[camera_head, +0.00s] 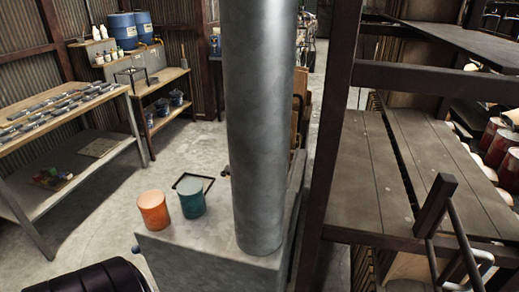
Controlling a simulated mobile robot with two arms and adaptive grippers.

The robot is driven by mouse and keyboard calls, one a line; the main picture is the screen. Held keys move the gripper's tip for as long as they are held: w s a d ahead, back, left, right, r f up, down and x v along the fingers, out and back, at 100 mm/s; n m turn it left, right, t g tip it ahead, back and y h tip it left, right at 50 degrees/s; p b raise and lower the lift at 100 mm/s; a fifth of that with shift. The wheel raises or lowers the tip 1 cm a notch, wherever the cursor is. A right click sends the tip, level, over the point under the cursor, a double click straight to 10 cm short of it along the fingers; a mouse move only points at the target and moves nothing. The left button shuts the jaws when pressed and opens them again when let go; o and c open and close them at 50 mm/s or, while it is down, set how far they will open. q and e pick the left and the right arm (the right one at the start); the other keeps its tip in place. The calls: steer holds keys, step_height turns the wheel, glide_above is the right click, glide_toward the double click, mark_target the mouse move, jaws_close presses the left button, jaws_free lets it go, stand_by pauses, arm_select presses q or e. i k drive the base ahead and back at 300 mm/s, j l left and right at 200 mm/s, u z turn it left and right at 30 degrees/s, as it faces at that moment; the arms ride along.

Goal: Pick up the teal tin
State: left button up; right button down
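The teal tin (192,199) stands upright on top of a grey block (190,255), near its far left edge. An orange tin (153,211) stands just left of it, with at most a narrow gap between them. A thick grey column (262,120) rises from the same block to the right of the teal tin, with bare surface between. The teal tin is fully in sight. Neither of my grippers can be made out in the head view.
A thin black frame (207,178) shows behind the teal tin. Dark wooden shelving (455,195) fills the right side. A workbench (75,120) stands at the left, and a low shelf with blue drums (122,30) at the back. A black rounded object (100,278) is cut off at bottom left.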

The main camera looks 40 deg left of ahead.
mark_target(190, 191)
steer(key=u, duration=1.95)
